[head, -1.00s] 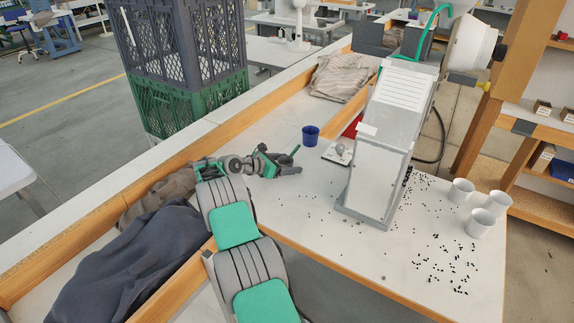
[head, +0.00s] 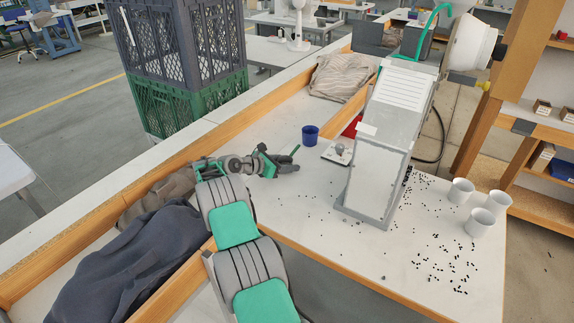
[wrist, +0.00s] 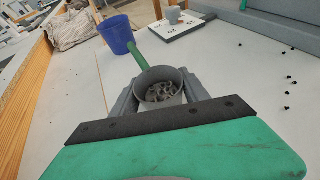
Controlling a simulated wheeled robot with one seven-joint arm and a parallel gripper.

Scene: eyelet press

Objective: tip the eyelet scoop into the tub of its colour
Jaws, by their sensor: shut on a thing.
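My gripper (head: 289,166) is shut on the eyelet scoop and holds it over the bench, left of the press. In the wrist view, the scoop (wrist: 158,76) is a round grey cup between the fingers, mouth showing, with a green handle pointing away. Small grey eyelets (wrist: 160,94) lie inside it. A blue tub (head: 310,134) stands on the bench beyond the gripper; it also shows in the wrist view (wrist: 117,35), apart from the scoop. A red thing (head: 352,127) is mostly hidden behind the press; I cannot tell if it is a tub.
The grey press (head: 378,178) stands right of the gripper. A small board with a grey knob (head: 338,153) lies beside it. White cups (head: 480,222) and scattered black bits are at the right. Dark cloth (head: 130,265) and a wooden rail run along the left.

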